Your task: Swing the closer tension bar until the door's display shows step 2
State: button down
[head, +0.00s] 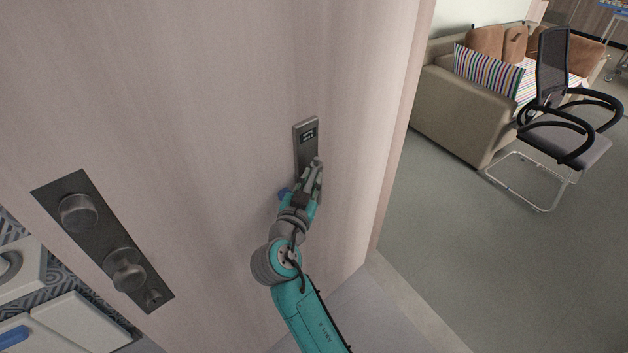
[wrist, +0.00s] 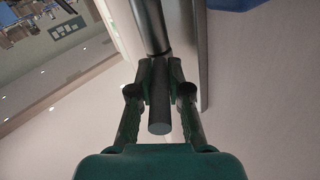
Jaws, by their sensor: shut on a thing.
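The door (head: 190,90) is a pale wooden panel filling the left and middle of the head view. A narrow grey plate with a small dark display (head: 308,134) is mounted on it; the text is too small to read. My gripper (head: 314,178) is at the plate's lower part. In the wrist view, my gripper (wrist: 160,95) is shut around a dark round bar (wrist: 150,25), the closer tension bar, whose blunt end (wrist: 159,127) sticks out between the fingers towards my palm. In the head view my fingers hide most of the bar.
A dark lock plate with round knobs (head: 125,272) is on the door at the left. White fittings (head: 75,325) stand at the lower left. Past the door's right edge are a sofa (head: 460,110), a black chair (head: 565,130) and open grey floor (head: 470,240).

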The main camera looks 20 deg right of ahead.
jog(key=shift+w+a+m+g+h, duration=0.15)
jog(key=shift+a+m+g+h, duration=0.05)
jog(key=shift+m+g+h, duration=0.4)
jog(key=shift+w+a+m+g+h, duration=0.2)
jog(key=shift+m+g+h, duration=0.25)
jog(key=shift+h, duration=0.15)
jog(key=shift+w+a+m+g+h, duration=0.15)
jog(key=shift+m+g+h, duration=0.4)
jog(key=shift+h, duration=0.05)
jog(key=c, duration=1.1)
grip_release()
jog(key=v, duration=1.2)
jog(key=shift+w, duration=0.1)
